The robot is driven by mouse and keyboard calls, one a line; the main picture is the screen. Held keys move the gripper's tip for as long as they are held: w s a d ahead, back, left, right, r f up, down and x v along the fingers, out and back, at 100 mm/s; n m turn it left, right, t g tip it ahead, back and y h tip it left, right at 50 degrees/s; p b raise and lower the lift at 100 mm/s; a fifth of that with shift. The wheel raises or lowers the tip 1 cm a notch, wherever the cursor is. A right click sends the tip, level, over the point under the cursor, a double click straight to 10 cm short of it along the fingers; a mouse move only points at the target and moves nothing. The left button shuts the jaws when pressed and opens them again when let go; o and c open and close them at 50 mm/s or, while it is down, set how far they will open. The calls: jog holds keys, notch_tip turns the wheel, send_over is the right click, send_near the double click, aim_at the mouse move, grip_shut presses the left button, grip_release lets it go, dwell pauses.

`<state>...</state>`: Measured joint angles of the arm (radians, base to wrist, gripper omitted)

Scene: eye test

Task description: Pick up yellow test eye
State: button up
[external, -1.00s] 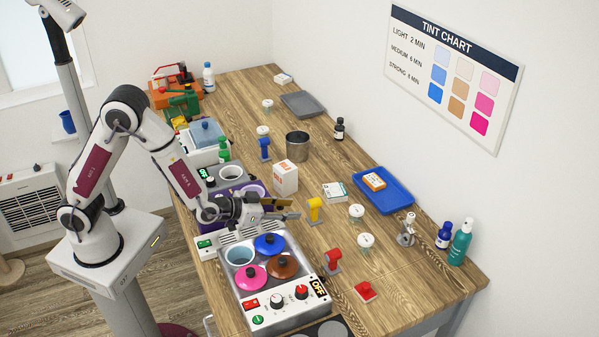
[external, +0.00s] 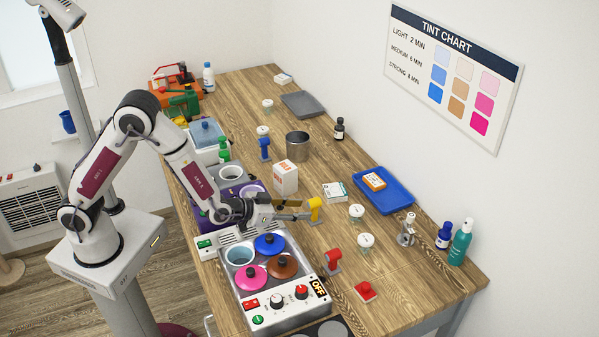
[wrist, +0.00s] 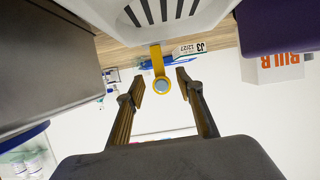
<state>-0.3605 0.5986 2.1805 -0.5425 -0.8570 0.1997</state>
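The yellow test eye (external: 314,209) stands upright on the wooden table, right of the cooker-like unit with the coloured lids. In the wrist view its yellow ring with a pale round face (wrist: 162,85) lies between my two fingertips, with gaps on both sides. My gripper (external: 302,211) is open and empty, level, with its fingertips at or just short of the eye in the external view. I cannot tell whether the fingertips reach beside it. A red test eye (external: 333,261) and a blue one (external: 265,148) stand elsewhere on the table.
The unit with blue, brown and pink lids (external: 286,306) sits below my gripper. A white and orange box (external: 286,176) stands behind. White-capped jars (external: 357,212) and a blue tray (external: 400,198) lie to the right. Bare table lies between the yellow and red eyes.

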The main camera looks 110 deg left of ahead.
aim_at(308, 223)
jog(key=shift+x, duration=1.9)
grip_shut()
